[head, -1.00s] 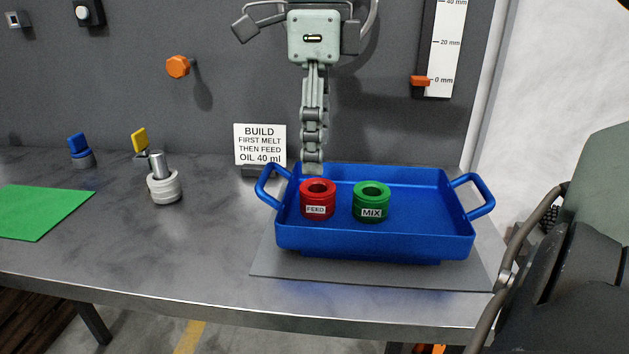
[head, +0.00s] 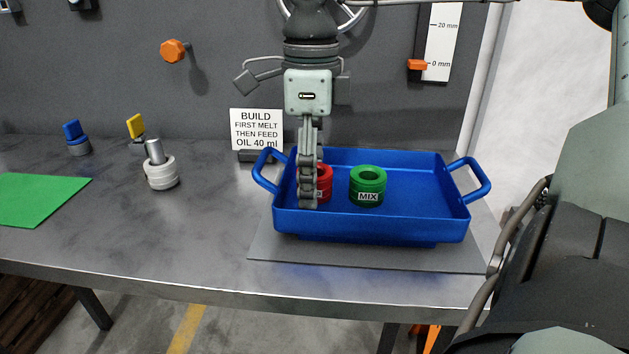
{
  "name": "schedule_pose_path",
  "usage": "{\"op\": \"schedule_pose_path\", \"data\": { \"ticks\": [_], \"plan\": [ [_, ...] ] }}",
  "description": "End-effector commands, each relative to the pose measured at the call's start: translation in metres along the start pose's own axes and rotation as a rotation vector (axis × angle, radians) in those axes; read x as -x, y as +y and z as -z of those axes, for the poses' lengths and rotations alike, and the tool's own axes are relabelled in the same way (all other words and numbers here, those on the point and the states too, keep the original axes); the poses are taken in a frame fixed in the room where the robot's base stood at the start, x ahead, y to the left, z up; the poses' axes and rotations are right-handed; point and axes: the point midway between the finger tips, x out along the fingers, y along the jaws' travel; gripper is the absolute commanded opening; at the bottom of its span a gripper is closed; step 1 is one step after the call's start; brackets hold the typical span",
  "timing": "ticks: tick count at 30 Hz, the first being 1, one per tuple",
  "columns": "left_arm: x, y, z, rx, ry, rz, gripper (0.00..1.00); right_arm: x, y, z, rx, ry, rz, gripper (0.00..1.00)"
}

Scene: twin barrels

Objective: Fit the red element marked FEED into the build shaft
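The red element (head: 326,185) stands in the blue tray (head: 360,228), on its left side; its label is mostly hidden now. My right gripper (head: 307,203) points down into the tray, seen edge-on, with its fingers at the red element and covering its left part. I cannot tell whether the fingers are open or touching it. A grey metal shaft (head: 154,150) rises from pale ring-shaped pieces (head: 161,174) around it on the bench, left of the tray. My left gripper is not in view.
A green element marked MIX (head: 368,186) stands right of the red one. A sign (head: 257,128) reads BUILD, first melt, then feed, oil 40 ml. Blue (head: 76,140) and yellow (head: 136,127) handles stand behind, left of the sign. Bench between shaft and tray is clear.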

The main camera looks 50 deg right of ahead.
Motion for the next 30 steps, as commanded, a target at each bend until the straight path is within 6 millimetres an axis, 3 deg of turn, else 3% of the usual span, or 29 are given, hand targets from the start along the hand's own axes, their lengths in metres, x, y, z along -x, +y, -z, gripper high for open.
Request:
{"op": "schedule_pose_path", "data": {
  "ticks": [2, 15, 25, 30],
  "plan": [
    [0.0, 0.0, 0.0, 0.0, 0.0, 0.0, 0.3, 0.0, 0.0, 0.0, 0.0, 0.0, 0.0, 0.53],
    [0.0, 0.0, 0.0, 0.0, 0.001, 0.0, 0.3, 0.001, 0.0, 0.0, 0.0, 0.0, 0.001, 0.0],
    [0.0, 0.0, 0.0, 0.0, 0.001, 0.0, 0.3, 0.003, -0.001, 0.0, 0.0, -0.002, 0.003, 0.0],
    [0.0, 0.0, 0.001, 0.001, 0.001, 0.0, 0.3, 0.015, -0.001, -0.001, -0.001, -0.003, 0.006, 0.0]
  ]
}}
